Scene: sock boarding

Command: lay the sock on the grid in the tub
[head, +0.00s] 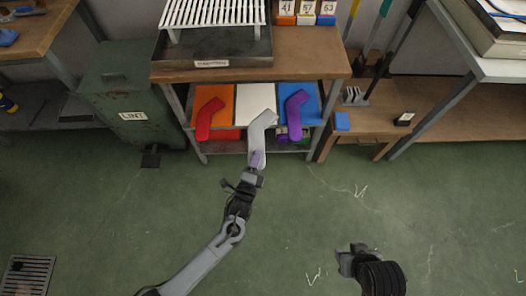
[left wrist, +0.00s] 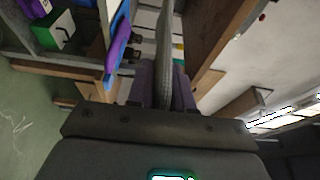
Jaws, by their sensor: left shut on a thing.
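A light grey sock (head: 262,126), flat and bent, is held at its lower end by my left gripper (head: 257,162). In the head view it overlaps the white panel on the shelf; I cannot tell whether it touches the panel. In the left wrist view the grey sock (left wrist: 165,55) stands edge-on between the purple fingers of my left gripper (left wrist: 162,90). The white grid (head: 214,12) stands in the dark tub (head: 215,47) on the tabletop above. My right gripper (head: 350,258) is empty-looking over the floor, far from the sock; its jaw opening is unclear.
A red sock (head: 206,116) lies on an orange panel (head: 220,95), and a purple sock (head: 294,115) on a blue panel (head: 312,104). The wooden tabletop edge (head: 290,70) overhangs the shelf. A green lint bin (head: 115,85) stands left. Numbered boxes (head: 306,15) stand right of the tub.

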